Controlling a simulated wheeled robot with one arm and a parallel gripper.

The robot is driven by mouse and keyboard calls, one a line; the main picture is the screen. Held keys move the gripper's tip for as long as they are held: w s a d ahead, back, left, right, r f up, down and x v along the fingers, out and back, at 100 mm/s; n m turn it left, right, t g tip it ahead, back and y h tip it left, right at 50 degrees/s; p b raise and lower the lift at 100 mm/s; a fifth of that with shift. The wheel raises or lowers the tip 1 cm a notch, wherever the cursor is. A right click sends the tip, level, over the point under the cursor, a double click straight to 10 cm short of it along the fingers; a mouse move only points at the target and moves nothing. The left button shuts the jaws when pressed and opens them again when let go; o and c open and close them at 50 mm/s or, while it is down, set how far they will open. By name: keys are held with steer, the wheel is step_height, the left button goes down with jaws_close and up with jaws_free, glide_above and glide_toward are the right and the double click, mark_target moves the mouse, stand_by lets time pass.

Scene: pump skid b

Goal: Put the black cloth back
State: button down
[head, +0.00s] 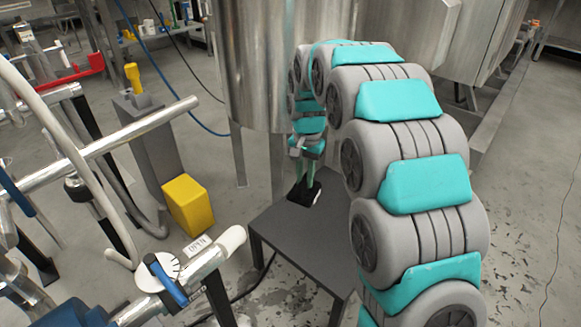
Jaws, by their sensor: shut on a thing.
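My gripper (306,178) points down over the far end of a low dark grey table (310,238). It is shut on the black cloth (301,195), a small dark shape right below the fingertips. The cloth is at the level of the table top; I cannot tell whether it rests on it or hangs just above. A small white patch shows at the cloth's right edge.
A large steel tank (262,70) stands close behind the table. Pipes and a blue-handled valve (166,281) are at the left front. A yellow box (188,205) is left of the table. The table's near part is bare.

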mark_target(292, 191)
steer(key=shift+s+a+r+m+p, duration=0.2)
steer(key=shift+a+m+p, duration=0.15)
steer(key=shift+a+m, duration=0.2)
steer(key=shift+s+a+r+m+p, duration=0.1)
steer(key=shift+s+a+m+p, duration=0.15)
steer(key=shift+a+m, duration=0.3)
steer(key=shift+s+a+f+m+p, duration=0.15)
steer(key=shift+a+f+m+p, duration=0.15)
steer(key=shift+a+m, duration=0.3)
steer(key=shift+f+b, duration=0.75)
steer(key=shift+f, duration=5.95)
steer(key=shift+f, duration=0.25)
steer(key=c, duration=0.7)
jaws_free()
